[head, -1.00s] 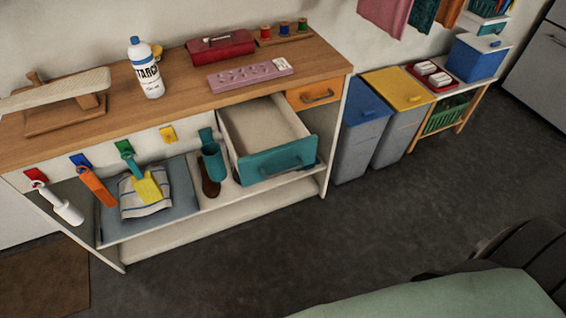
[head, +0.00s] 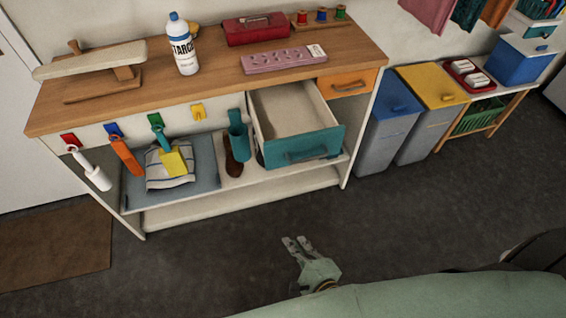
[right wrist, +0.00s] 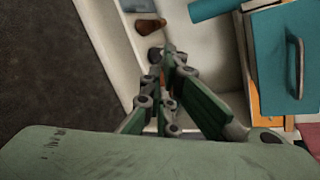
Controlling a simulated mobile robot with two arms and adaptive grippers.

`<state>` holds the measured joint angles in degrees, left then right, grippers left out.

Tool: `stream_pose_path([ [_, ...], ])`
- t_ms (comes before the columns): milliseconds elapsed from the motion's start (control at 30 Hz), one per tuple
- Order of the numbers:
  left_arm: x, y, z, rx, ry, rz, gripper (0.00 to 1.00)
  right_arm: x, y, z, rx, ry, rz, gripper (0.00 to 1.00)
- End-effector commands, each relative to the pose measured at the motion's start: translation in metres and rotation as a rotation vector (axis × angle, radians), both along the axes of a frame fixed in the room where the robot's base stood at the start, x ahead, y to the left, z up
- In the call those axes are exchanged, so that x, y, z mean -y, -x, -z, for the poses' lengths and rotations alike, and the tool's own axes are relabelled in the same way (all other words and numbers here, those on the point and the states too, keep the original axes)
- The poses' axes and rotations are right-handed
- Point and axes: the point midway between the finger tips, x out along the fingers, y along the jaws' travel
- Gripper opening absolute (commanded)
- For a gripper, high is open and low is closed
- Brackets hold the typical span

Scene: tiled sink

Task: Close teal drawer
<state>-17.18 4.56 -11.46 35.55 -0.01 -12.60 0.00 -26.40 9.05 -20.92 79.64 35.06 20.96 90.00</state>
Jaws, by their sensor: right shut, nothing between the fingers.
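The teal drawer (head: 318,143) stands pulled out from under the wooden counter, open and empty, with a teal front and a bar handle. In the right wrist view its teal front (right wrist: 270,62) and handle show at the upper right. My right gripper (head: 296,243) is shut and empty, low in front of the shelf unit and well apart from the drawer in the head view. Its green and grey fingers (right wrist: 167,62) come together in the middle of the right wrist view, left of the drawer front. My left gripper is out of view.
An orange drawer (head: 347,84) sits shut right of the teal one. Grey bins with blue (head: 395,96) and yellow (head: 432,87) lids stand at the right. The dark floor in front is clear.

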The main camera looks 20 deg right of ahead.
Motion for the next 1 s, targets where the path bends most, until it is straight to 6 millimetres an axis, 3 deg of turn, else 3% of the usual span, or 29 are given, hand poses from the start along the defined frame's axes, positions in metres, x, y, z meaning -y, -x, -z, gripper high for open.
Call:
stream_pose_path([
  [33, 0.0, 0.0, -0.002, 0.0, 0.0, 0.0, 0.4, -0.002, -0.009, -0.033, 0.048, -0.168, 0.073, 0.0],
  [100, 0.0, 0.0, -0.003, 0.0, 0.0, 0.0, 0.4, -0.002, -0.019, -0.072, 0.102, -0.401, 0.164, 0.0],
  [200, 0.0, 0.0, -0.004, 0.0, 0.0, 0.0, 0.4, 0.002, -0.026, -0.118, 0.164, -0.689, 0.259, 0.0],
  [333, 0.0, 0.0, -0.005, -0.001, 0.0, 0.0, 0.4, 0.007, -0.029, -0.155, 0.212, -0.943, 0.326, 0.0],
  [567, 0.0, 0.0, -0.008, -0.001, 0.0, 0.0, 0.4, 0.011, -0.039, -0.172, 0.234, -1.066, 0.355, 0.0],
  [1000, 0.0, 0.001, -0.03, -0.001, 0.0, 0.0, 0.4, 0.011, -0.126, -0.173, 0.234, -1.06, 0.353, 0.0],
])
